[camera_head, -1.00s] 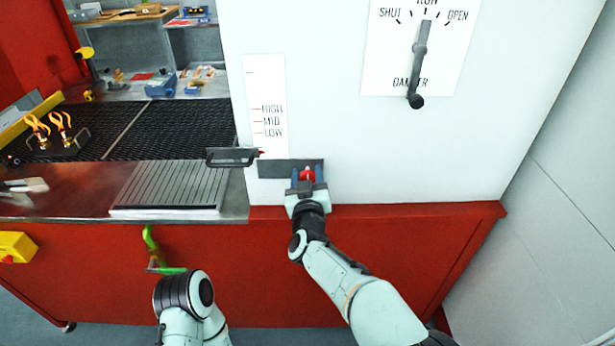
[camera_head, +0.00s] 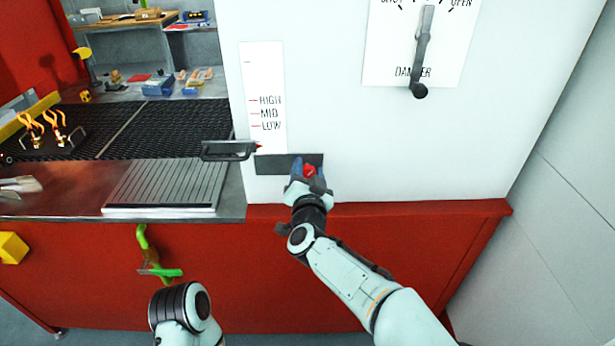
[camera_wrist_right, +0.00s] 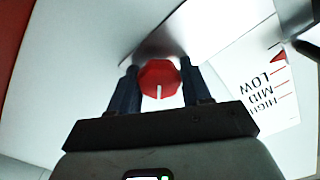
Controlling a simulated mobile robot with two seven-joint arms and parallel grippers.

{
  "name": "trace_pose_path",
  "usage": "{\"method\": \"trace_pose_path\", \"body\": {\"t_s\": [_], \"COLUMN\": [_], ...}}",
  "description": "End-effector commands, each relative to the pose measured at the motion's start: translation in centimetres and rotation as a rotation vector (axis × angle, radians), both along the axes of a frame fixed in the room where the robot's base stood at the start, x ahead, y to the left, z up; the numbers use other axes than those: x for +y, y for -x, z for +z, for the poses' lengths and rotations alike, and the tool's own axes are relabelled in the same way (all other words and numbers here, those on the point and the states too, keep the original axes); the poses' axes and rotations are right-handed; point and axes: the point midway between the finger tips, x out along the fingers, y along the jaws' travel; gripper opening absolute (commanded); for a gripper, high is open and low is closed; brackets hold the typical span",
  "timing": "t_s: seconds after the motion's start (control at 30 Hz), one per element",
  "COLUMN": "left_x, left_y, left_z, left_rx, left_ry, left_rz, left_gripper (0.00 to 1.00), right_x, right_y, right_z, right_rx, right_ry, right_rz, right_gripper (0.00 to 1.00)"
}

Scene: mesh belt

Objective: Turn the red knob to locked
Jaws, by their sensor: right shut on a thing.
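The red knob (camera_head: 310,170) sits on a dark grey plate (camera_head: 271,165) low on the white panel. My right gripper (camera_head: 306,171) is at the knob, with its fingers on either side of it. In the right wrist view the red knob (camera_wrist_right: 159,80) shows between the two dark fingers of my right gripper (camera_wrist_right: 160,85); a white mark on its face points toward the gripper's palm. The plate's lettering, if any, cannot be read.
A black handle with a red pointer (camera_head: 229,150) sticks out left of the plate, beside a HIGH, MID, LOW scale (camera_head: 264,100). A dark lever (camera_head: 421,50) hangs on a dial plate above right. A green handle (camera_head: 150,255) is on the red front.

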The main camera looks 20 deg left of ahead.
Motion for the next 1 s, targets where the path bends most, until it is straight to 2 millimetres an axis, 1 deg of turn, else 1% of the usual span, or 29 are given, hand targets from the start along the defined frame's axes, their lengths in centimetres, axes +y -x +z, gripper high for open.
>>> {"method": "trace_pose_path", "body": {"t_s": [0.03, 0.3, 0.6, 0.8, 1.0], "left_x": [0.0, 0.1, 0.0, 0.0, 0.1], "left_y": [-0.1, -0.6, -1.1, -1.4, -1.6], "left_z": [-0.4, -1.5, -2.6, -3.1, -3.4], "left_rx": [-0.004, -0.025, -0.042, -0.052, -0.058], "left_ry": [0.0, -0.004, -0.007, -0.008, -0.008], "left_rz": [0.0, 0.006, 0.009, 0.011, 0.012], "left_gripper": [0.38, 0.38, 0.38, 0.38, 0.38], "right_x": [-0.2, -0.3, -0.3, -0.4, -0.4], "right_y": [-0.1, -0.1, -0.1, -0.1, -0.1], "right_z": [0.1, 0.1, 0.0, 0.0, 0.0], "right_rx": [0.008, 0.077, 0.149, 0.184, 0.206], "right_ry": [-0.048, -0.295, -0.544, -0.666, -0.742], "right_rz": [-0.003, -0.004, -0.003, -0.004, -0.003], "right_gripper": [0.18, 0.18, 0.18, 0.17, 0.17]}}
